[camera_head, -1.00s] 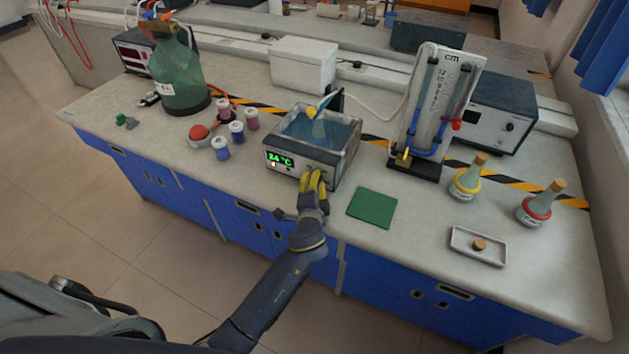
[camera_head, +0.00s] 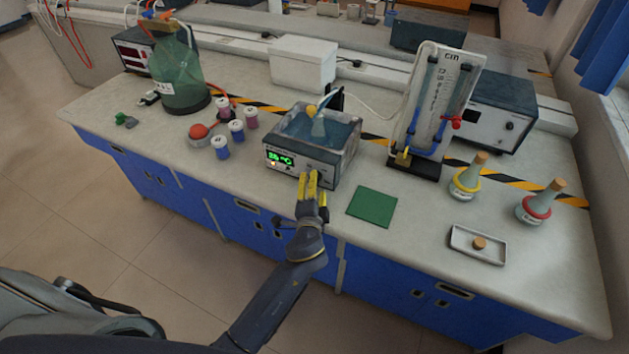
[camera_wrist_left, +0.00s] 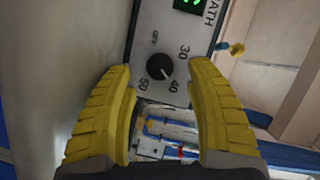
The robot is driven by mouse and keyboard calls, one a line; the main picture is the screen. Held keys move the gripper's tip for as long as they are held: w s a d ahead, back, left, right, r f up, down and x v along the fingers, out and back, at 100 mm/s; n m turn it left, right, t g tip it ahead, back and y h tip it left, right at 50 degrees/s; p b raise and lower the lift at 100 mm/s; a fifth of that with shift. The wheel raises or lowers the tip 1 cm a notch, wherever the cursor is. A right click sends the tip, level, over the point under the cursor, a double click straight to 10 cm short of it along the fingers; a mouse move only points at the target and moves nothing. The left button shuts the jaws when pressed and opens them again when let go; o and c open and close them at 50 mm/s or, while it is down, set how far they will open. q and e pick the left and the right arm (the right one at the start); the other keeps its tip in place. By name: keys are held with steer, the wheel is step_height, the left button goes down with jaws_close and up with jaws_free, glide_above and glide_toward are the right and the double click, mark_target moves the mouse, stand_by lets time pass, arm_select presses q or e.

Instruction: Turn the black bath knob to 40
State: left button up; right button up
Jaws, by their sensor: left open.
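The black bath knob (camera_wrist_left: 160,66) is on the bath's front panel, between the marks OFF, 30, 40 and 50. Its white pointer line aims to the lower right, towards the 40 mark (camera_wrist_left: 173,86). The water bath (camera_head: 312,143) stands on the bench with a lit green display (camera_head: 280,158), its digits too blurred to read surely. My left gripper (camera_head: 310,176) is in front of the panel. In the left wrist view its yellow fingers are spread open on either side of the knob, with visible gaps. In the head view the fingers largely hide the knob. My right gripper is not in view.
A green mat (camera_head: 372,207) lies right of the bath. Several small capped bottles (camera_head: 237,131) stand left of it. A flowmeter stand (camera_head: 432,105), two stoppered flasks (camera_head: 467,180) and a small tray (camera_head: 478,245) are further right. The bench front edge runs below my gripper.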

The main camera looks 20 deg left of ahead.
arm_select(q)
steer(key=v, duration=0.9)
steer(key=s+a+f+n+g+y, duration=0.15)
steer(key=s+a+f+g, duration=0.25)
steer(key=s+a, duration=0.55)
steer(key=s+a+f+n+g, duration=0.4)
steer(key=s+a, duration=0.3)
steer(key=s, duration=0.5)
steer(key=s+d+f+g+h, duration=0.2)
steer(key=d+f, duration=0.1)
steer(key=f, duration=1.4)
steer(key=s+d+f+g+h, duration=0.2)
steer(key=d+f, duration=0.1)
steer(key=f, duration=1.3)
steer(key=s+f+n+g, duration=0.2)
steer(key=s+f, duration=1.6)
steer(key=s, duration=0.3)
steer(key=shift+f+g+h, duration=0.3)
steer(key=shift+h, duration=0.15)
